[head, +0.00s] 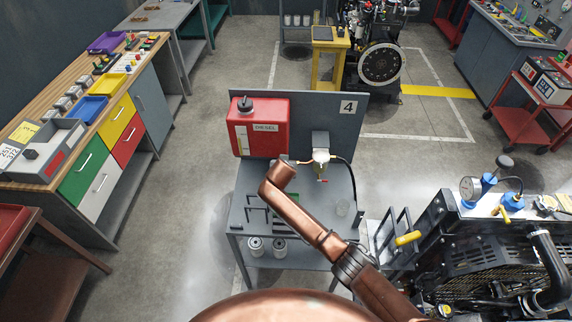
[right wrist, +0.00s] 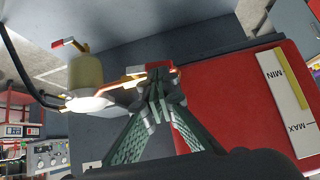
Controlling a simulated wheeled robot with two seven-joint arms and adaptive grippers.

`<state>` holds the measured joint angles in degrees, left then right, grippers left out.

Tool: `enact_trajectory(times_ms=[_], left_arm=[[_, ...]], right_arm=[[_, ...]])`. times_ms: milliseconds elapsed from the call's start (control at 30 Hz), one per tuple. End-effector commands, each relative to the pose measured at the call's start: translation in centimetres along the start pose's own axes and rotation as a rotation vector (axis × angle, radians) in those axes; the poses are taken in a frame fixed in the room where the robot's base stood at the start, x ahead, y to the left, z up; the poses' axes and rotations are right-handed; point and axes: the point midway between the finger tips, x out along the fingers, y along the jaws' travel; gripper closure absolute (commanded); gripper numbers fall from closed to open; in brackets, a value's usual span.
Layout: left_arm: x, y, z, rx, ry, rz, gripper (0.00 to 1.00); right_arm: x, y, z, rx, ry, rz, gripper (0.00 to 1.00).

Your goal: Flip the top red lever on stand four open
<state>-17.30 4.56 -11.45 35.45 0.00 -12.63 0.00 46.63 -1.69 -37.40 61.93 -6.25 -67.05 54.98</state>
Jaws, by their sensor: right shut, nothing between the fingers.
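Stand four (head: 347,107) is a grey metal stand with a "4" label on its back panel. A small filter with a pale bowl (head: 321,157) hangs on that panel; it also shows in the right wrist view (right wrist: 86,72). The top red lever (right wrist: 135,70) lies on the brass line beside the filter. A second red-tipped lever (right wrist: 64,42) sits at the bowl's end. My right gripper (right wrist: 156,82) is shut and empty, its fingertips right at the top lever; I cannot tell whether they touch. The head view hides these fingers behind my arm. My left gripper is not in view.
A red diesel tank (head: 262,127) is close beside the gripper on the stand's left. A black hose (head: 351,180) curves down right of the filter. Black brackets (head: 258,208) stand on the shelf. An engine assembly (head: 470,250) fills the lower right.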

Motion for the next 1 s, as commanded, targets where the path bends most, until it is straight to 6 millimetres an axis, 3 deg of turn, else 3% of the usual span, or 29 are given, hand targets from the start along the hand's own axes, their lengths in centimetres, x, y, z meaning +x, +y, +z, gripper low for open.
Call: enact_trajectory(times_ms=[567, 900, 1000], left_arm=[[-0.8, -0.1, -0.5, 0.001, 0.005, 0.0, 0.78], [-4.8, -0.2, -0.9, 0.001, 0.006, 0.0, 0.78], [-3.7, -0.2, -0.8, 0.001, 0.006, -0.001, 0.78]], right_arm=[[-0.2, 0.8, -0.2, 0.001, 0.001, -0.001, 1.0], [-3.3, 0.9, -3.3, -0.001, 0.0, -0.005, 1.0], [-4.4, 0.9, -2.6, 0.0, 0.001, -0.009, 1.0]])
